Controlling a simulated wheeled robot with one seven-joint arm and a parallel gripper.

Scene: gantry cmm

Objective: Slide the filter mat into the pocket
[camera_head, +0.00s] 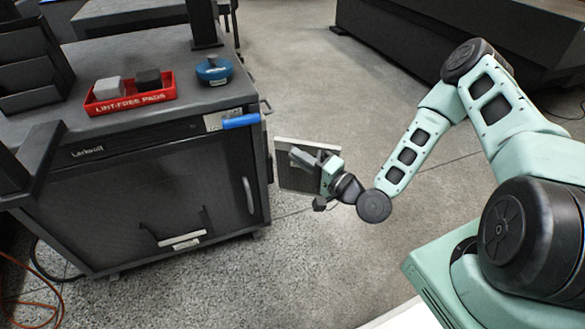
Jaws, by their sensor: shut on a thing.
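The filter mat (295,178) is a flat grey panel with a pale edge, held upright beside the right side of the dark cabinet (150,190). My gripper (305,158) is shut on it, and its fingers cover part of the panel's face. No pocket shows clearly. The cabinet's front has a dark mesh panel with a pale label strip low down.
On the cabinet top are a red tray (131,104) marked "LINT-FREE PADS" with a grey and a black block, and a blue round object (214,70). A blue handle (241,121) juts out at the front right corner. Floor right of the cabinet is clear.

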